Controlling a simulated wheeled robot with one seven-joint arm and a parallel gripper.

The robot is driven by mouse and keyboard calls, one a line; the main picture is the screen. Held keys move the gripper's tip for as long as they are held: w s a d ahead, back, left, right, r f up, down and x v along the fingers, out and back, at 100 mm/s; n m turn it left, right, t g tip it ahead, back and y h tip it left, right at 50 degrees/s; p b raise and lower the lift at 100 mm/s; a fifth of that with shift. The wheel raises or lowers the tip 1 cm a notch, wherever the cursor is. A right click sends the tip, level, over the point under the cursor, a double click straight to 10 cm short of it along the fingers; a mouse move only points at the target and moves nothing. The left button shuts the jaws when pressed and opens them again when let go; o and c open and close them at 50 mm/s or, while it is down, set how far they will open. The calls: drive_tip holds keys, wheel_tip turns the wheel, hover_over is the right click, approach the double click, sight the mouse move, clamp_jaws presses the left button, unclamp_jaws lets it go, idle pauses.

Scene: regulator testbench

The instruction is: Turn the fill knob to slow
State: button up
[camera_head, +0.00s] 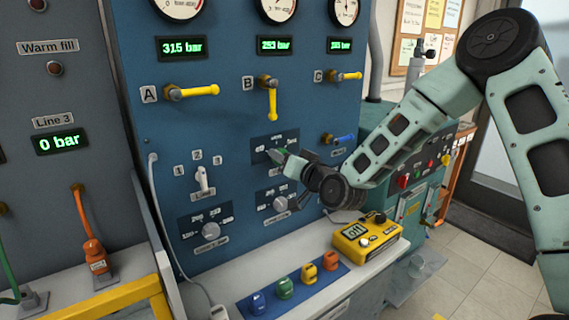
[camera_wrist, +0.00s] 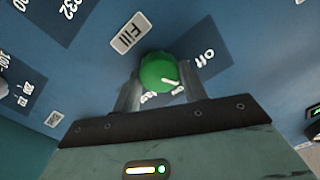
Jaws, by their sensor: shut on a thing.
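The green fill knob (camera_wrist: 158,72) is on a dark plate of the blue panel, beside a tag reading "Fill" (camera_wrist: 130,33). Its white pointer mark points to the right in the wrist view, somewhat below the word "Off" (camera_wrist: 209,56). Other lettering under the knob is partly covered by my gripper and I cannot read it. My gripper (camera_wrist: 160,90) has one finger on each side of the knob and is shut on it. In the head view my gripper (camera_head: 285,160) reaches the panel from the right and largely hides the knob.
Yellow valve handles A (camera_head: 195,91), B (camera_head: 271,100) and C (camera_head: 347,76) sit above. A blue lever (camera_head: 344,139) is close to my wrist. Other dials are below. A yellow meter (camera_head: 366,238) and a strip of coloured plugs (camera_head: 285,288) occupy the shelf.

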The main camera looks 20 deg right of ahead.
drive_tip(key=m+b, duration=0.1)
drive_tip(key=m, duration=0.4)
drive_tip(key=shift+d+f+m, duration=0.1)
drive_tip(key=shift+m, duration=0.2)
idle(0.4)
drive_tip(key=o, duration=1)
